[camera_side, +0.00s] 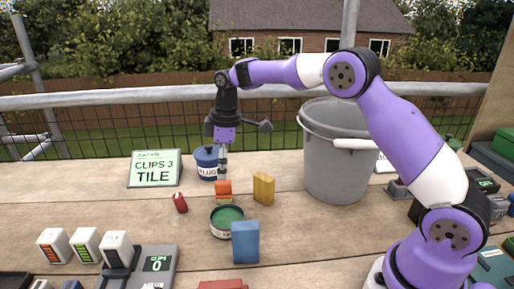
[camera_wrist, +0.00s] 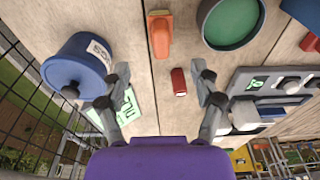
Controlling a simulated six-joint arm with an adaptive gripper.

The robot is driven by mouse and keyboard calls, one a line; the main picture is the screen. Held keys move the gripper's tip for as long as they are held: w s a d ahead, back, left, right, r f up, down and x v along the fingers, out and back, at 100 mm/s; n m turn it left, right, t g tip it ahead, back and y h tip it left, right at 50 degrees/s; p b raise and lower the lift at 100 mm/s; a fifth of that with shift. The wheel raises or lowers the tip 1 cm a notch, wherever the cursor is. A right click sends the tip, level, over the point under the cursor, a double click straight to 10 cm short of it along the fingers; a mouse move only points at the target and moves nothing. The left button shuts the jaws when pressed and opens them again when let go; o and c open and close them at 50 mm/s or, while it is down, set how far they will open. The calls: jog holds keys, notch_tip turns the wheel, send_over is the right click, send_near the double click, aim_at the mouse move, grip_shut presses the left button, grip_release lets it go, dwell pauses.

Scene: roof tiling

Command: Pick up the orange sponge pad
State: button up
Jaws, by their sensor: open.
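The orange sponge pad (camera_side: 223,186) lies on the wooden planks in the middle of the side view, between the blue pot and the green-topped pot. In the wrist view the orange pad (camera_wrist: 160,37) is at top centre, beyond my fingertips. My gripper (camera_side: 222,172) points down and looks close above or behind the pad in the side view; the exact gap cannot be told. In the wrist view my gripper (camera_wrist: 164,80) has its two fingers spread wide, with nothing held. A small red object (camera_wrist: 179,82) appears between the fingers, on the planks below.
A blue pot (camera_side: 206,164) stands close left of my gripper. A green-topped pot (camera_side: 227,221), yellow block (camera_side: 264,188) and blue block (camera_side: 245,242) are nearby. A grey bucket (camera_side: 337,165) stands to the right. A sign (camera_side: 154,168) is at left.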

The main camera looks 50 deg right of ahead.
aim_at(223, 193)
jog(key=f, duration=0.8)
jog(key=shift+w+a, duration=0.15)
jog(key=shift+a, duration=0.1)
grip_shut()
